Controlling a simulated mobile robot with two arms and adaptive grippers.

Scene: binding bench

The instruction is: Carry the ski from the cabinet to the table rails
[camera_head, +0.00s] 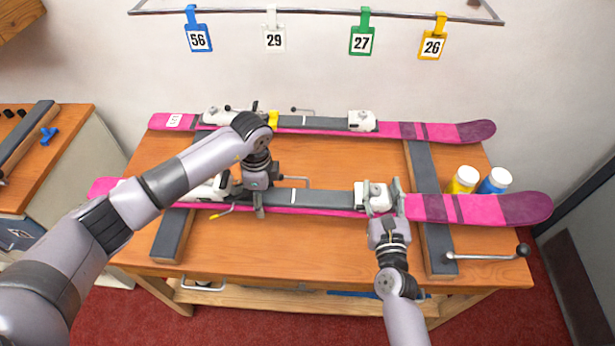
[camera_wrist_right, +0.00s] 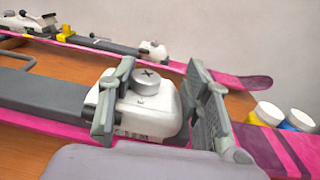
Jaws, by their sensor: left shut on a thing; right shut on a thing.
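The near ski (camera_head: 475,208), pink with a darker purple tip and white binding parts, lies level across the two dark table rails. The left rail (camera_head: 172,236) and right rail (camera_head: 436,240) show in front of it; I cannot tell whether it touches them. My left gripper (camera_head: 259,208) is shut on this ski at its middle, by the left binding part. My right gripper (camera_head: 383,198) is shut on it at the right white binding piece; the right wrist view shows that piece (camera_wrist_right: 150,108) between the fingers. The left end is partly hidden by my left arm.
A second pink ski (camera_head: 445,131) lies behind, across the rails' far ends. Yellow (camera_head: 462,181) and blue (camera_head: 494,182) bottles with white lids stand between the ski tips. A crank handle (camera_head: 490,256) sticks out at right. A cabinet (camera_head: 88,165) stands left. Numbered tags (camera_head: 361,41) hang above.

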